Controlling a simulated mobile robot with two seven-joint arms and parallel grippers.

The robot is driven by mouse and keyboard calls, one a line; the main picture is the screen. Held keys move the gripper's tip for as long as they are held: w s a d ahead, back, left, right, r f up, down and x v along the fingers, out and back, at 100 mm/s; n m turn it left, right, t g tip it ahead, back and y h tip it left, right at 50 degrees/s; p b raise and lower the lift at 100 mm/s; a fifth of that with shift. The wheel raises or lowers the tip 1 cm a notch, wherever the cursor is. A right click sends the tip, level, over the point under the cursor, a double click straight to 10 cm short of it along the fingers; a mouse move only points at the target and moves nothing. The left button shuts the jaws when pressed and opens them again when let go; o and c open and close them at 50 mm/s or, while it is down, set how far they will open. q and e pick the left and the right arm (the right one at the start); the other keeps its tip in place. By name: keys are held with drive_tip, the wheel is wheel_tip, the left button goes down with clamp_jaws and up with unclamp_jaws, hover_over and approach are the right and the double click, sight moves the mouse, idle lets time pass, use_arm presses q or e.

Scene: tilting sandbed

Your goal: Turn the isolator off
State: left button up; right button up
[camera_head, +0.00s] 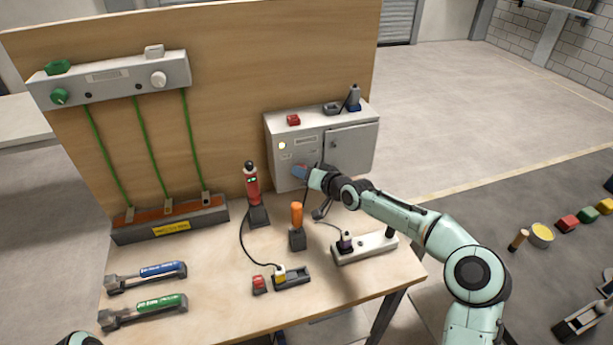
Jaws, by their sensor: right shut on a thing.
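The isolator looks to be the grey cabinet (350,150) standing on the bench against the wooden board. A small pale-yellow lamp (282,145) shows lit at the upper left of its front. My right gripper (303,173) is at the lower middle of that front, shut on the isolator's handle. The handle is mostly hidden by the gripper; a bit of red and blue shows there, and its angle cannot be told. Only a piece of my left arm shows at the bottom left edge; its gripper is out of view.
A red tester (251,184) and an orange-handled tool (297,215) stand left of my right arm. A white power strip (364,248) lies beneath the arm. Two torque-wrench-like tools (148,276) lie front left. A red padlock (293,120) sits on the cabinet top.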

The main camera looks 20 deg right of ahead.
use_arm(q)
drive_tip(key=s+f+b, duration=0.4)
drive_tip(key=f+b, duration=0.6)
drive_tip(key=f, duration=0.1)
drive_tip(key=shift+s+f, duration=0.2)
use_arm(e)
drive_tip(key=shift+a+r+n+h, duration=0.1)
drive_tip(key=shift+a+n+h, duration=0.1)
drive_tip(key=shift+n+h, duration=1)
drive_tip(key=shift+a+r+n+h, duration=0.1)
drive_tip(key=shift+a+n+h, duration=0.1)
drive_tip(key=shift+n+h, duration=0.95)
drive_tip(key=shift+a+n+h, duration=0.2)
drive_tip(key=shift+n+h, duration=0.75)
drive_tip(key=shift+n, duration=0.4)
drive_tip(key=o, duration=1.1)
drive_tip(key=shift+c, duration=0.2)
use_arm(q)
drive_tip(key=shift+f, duration=0.1)
use_arm(e)
drive_tip(key=shift+s, duration=0.1)
